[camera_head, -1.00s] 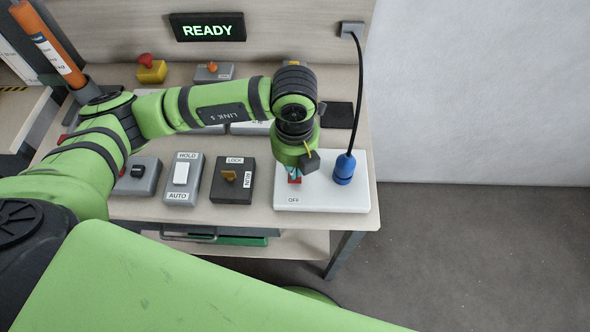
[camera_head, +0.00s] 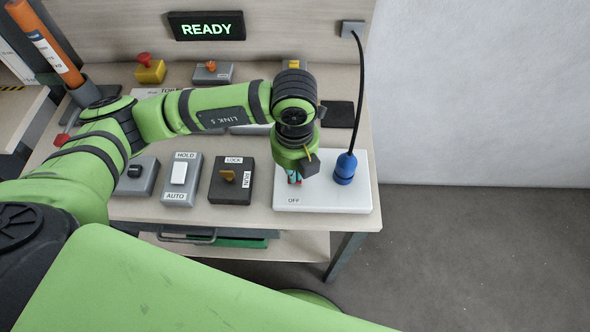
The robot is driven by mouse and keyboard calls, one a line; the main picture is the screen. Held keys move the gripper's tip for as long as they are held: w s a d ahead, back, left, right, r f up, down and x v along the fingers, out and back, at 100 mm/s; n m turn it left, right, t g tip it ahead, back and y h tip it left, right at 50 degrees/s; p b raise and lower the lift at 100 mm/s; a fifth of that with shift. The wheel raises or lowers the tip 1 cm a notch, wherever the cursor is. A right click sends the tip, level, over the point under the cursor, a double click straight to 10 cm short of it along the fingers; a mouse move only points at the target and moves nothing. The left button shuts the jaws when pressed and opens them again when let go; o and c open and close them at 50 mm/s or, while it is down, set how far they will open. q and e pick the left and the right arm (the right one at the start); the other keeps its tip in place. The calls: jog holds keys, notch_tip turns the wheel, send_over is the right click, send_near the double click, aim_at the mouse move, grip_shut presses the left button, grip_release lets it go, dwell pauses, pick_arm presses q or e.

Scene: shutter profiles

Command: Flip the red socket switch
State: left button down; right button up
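The red socket switch (camera_head: 292,180) sits on the left part of a white socket panel (camera_head: 330,195), above the printed word OFF. A blue plug (camera_head: 345,167) with a black cable stands in the panel to the right. My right gripper is not in view.
The black cable (camera_head: 360,90) rises to a wall outlet. A READY display (camera_head: 206,27) hangs behind.

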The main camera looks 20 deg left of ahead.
pick_arm(q)
jog(key=shift+f, duration=0.25)
jog(key=shift+s, duration=0.1)
jog(key=shift+r+p, duration=0.35)
jog(key=shift+r, duration=0.4)
jog(key=shift+r+p, duration=1.65)
jog(key=shift+r, duration=1.15)
jog(key=shift+f, duration=0.1)
